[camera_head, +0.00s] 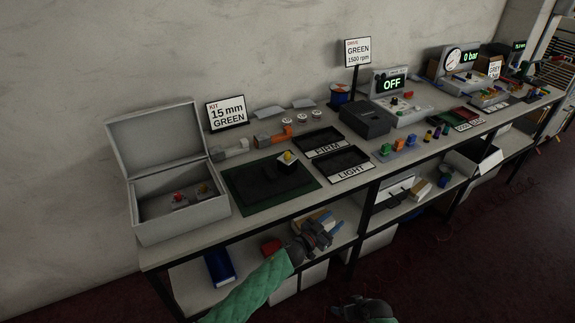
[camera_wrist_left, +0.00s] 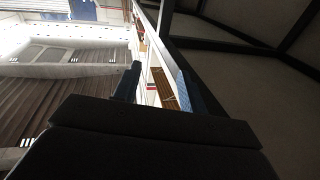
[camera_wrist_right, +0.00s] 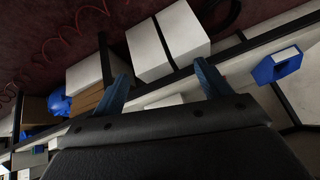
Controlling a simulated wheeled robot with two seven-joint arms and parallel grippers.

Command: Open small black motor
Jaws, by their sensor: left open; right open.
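No thing can be surely told as the small black motor. A black block with a yellow top (camera_head: 288,160) sits on a black pad on the dark green mat (camera_head: 240,205). A larger black box (camera_head: 365,118) stands farther right, beside the grey unit reading OFF (camera_head: 405,110). My left gripper (camera_head: 325,232) is in front of the bench's lower shelf, below the mat. Its fingers are apart and empty in the left wrist view (camera_wrist_left: 155,85). My right gripper (camera_head: 352,308) is low at the bottom edge, partly cut off. Its fingers are apart and empty in the right wrist view (camera_wrist_right: 160,85).
An open grey case (camera_head: 155,228) with small parts stands at the bench's left end. Two black trays, labelled FIRM (camera_head: 318,139) and LIGHT (camera_head: 345,160), lie right of the mat. A KIT 15 mm GREEN sign (camera_head: 227,113) stands behind. The bench's front edge lies above my left gripper.

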